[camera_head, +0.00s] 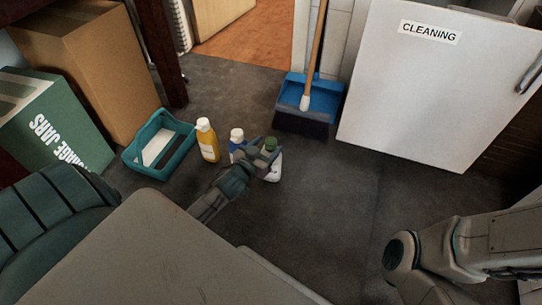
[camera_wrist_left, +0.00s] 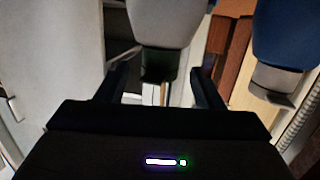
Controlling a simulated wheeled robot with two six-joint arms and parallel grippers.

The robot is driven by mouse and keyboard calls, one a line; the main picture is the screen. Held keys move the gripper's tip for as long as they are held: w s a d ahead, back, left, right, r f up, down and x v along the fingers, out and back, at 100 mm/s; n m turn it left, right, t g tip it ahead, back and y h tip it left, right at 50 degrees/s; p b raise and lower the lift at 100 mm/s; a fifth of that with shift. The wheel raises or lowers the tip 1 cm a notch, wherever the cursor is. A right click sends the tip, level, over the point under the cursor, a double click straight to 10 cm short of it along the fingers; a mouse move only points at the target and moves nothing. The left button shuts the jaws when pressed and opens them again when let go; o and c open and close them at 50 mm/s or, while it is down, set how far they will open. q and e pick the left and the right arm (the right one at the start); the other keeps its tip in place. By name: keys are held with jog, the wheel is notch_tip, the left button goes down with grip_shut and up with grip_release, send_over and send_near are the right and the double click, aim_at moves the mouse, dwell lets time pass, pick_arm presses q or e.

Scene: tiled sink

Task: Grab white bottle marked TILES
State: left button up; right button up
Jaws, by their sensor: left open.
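A white bottle with a dark green cap (camera_head: 273,172) stands on the dark floor, partly hidden behind my left gripper (camera_head: 258,152). No TILES marking can be read on it. In the left wrist view the pale bottle (camera_wrist_left: 168,20) appears upside down, its dark cap between the two fingers of my left gripper (camera_wrist_left: 162,85). The fingers are apart, with a gap visible on each side of the cap. My right arm shows at the lower right in the head view, but its gripper is not visible.
A blue bottle (camera_head: 236,136) stands close left of the white one; it also shows in the wrist view (camera_wrist_left: 285,35). A yellow bottle (camera_head: 208,142), teal basket (camera_head: 130,157) and boxes lie further left. A blue dustpan (camera_head: 325,98) and white CLEANING cabinet (camera_head: 425,85) stand behind.

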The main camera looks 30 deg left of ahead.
pick_arm(q)
jog(key=shift+w+f+b, duration=0.15)
jog(key=shift+w+b, duration=0.05)
jog(key=shift+w, duration=0.5)
jog(key=shift+w+f+b, duration=0.1)
jog(key=shift+w+b, duration=0.1)
jog(key=shift+w, duration=0.5)
jog(key=shift+r, duration=0.1)
grip_shut()
